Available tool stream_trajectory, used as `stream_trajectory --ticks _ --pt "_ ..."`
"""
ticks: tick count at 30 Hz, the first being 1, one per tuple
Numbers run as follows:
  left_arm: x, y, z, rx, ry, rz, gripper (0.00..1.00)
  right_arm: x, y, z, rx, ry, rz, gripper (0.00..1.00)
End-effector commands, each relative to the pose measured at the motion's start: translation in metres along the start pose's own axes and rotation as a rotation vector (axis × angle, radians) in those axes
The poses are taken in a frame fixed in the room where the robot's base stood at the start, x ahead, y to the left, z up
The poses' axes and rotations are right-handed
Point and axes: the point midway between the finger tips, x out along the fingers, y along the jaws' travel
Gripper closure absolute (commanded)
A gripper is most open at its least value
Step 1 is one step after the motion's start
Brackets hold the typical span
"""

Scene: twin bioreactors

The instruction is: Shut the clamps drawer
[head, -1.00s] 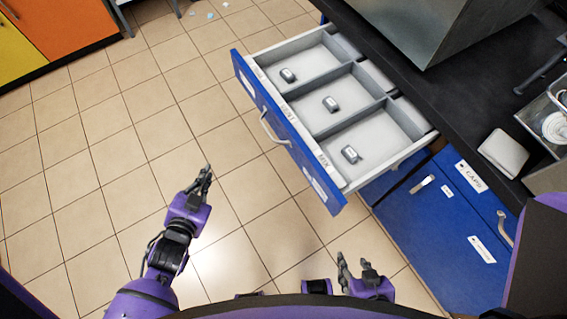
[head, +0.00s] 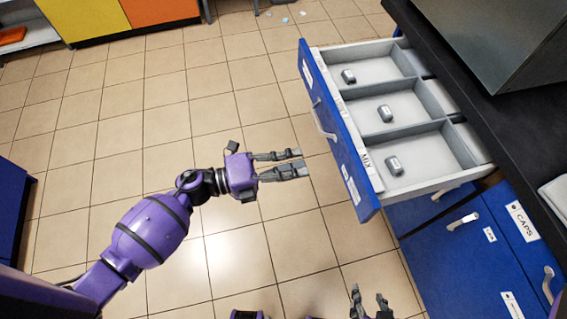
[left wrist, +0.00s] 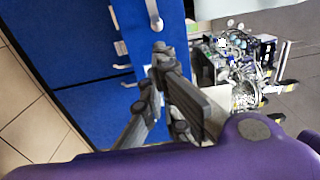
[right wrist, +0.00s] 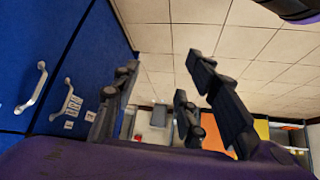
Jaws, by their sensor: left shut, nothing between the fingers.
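The clamps drawer (head: 350,165) is pulled far out of the dark-topped bench, with its blue front facing left in the head view. Its pale handle (head: 320,122) is on the front. Inside are three grey compartments, each with a small metal clamp (head: 386,113). My left gripper (head: 303,162) is shut and empty, a short way left of the drawer front, pointing at it and apart from it. In the left wrist view its fingers (left wrist: 150,75) show before blue panels. My right gripper (head: 371,300) is open and empty at the bottom edge, low in front of the cabinet.
Blue cabinet fronts (head: 440,240) with pale handles, one labelled CAPS, lie below and right of the drawer. A metal box (head: 490,40) stands on the bench. Tiled floor (head: 230,60) left of the drawer is clear. Yellow and orange cabinets (head: 85,15) stand far back.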

Motion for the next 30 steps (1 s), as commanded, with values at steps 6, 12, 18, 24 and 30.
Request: stream_trajectory --ticks 6,12,18,24,30 --pt "0.048 -0.002 0.001 -0.001 -0.001 -0.003 1.00 -0.007 0.002 0.004 0.002 -0.011 0.004 0.60" --pt "0.076 -0.001 0.001 -0.001 -0.001 -0.001 1.00 -0.010 0.004 0.000 0.002 -0.006 0.006 0.60" --pt "0.087 0.000 0.001 -0.002 -0.002 0.000 1.00 -0.010 0.004 -0.002 0.001 -0.003 0.006 0.60" --pt "0.087 0.000 0.000 -0.002 -0.002 0.000 1.00 -0.008 0.004 -0.006 0.000 0.004 0.005 0.60" --pt "0.087 0.000 0.000 -0.002 -0.002 0.000 1.00 -0.006 0.003 -0.009 -0.001 0.010 0.004 0.60"
